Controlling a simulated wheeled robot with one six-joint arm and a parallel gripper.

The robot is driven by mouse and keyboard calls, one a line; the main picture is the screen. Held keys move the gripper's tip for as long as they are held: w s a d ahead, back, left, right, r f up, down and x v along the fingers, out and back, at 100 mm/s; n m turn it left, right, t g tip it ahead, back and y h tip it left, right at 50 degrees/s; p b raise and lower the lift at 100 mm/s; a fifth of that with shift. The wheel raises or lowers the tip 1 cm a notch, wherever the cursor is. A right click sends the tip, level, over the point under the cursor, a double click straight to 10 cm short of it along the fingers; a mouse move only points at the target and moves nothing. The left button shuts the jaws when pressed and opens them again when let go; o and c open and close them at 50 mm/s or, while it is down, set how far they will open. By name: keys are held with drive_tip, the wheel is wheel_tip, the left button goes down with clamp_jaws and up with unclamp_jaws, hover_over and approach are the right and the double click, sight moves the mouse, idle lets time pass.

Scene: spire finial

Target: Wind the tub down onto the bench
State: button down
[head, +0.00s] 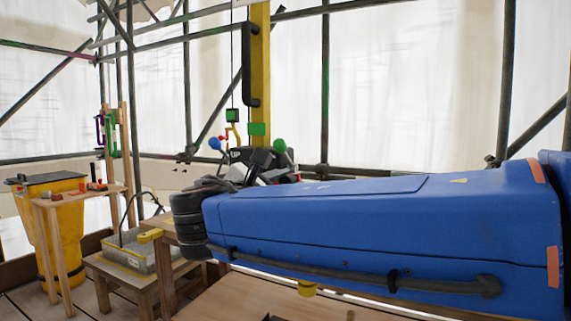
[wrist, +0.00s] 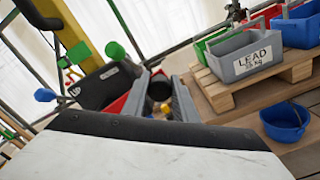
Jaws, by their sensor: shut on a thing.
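My gripper (head: 268,170) is at the winch; its two grey fingers also show in the wrist view (wrist: 160,98). They are shut on a dark rounded thing (wrist: 160,88), partly hidden, which may be a crank grip. The black winch body (wrist: 106,86) has an "UP" mark, a blue ball knob (wrist: 45,95) and a green ball knob (wrist: 115,51). A red thing (wrist: 120,103) shows behind the left finger; I cannot tell whether it is a tub. A grey tub (wrist: 240,55) labelled "LEAD" stands on a pallet. The bench (head: 235,303) is partly hidden by my arm.
Green (wrist: 207,42), red (wrist: 262,14) and blue (wrist: 297,27) tubs stand around the grey one. A blue bucket (wrist: 285,122) is below the pallet (wrist: 265,82). The yellow post (head: 260,75) rises behind the winch. A grey container (head: 140,252) and yellow bin (head: 50,215) are left.

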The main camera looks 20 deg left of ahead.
drive_tip(key=a+f+m, duration=0.3)
drive_tip(key=f+m, duration=0.3)
drive_tip(key=f, duration=0.2)
drive_tip(key=a+f+m, duration=0.3)
drive_tip(key=f+m, duration=0.3)
drive_tip(key=f, duration=0.2)
drive_tip(key=w+a+f+m, duration=0.1)
drive_tip(key=a+m, duration=1.2)
drive_tip(key=a, duration=0.4)
drive_tip(key=shift+w+f, duration=0.35)
drive_tip(key=shift+w, duration=0.05)
drive_tip(key=c, duration=1.4)
unclamp_jaws()
drive_tip(key=shift+c, duration=0.2)
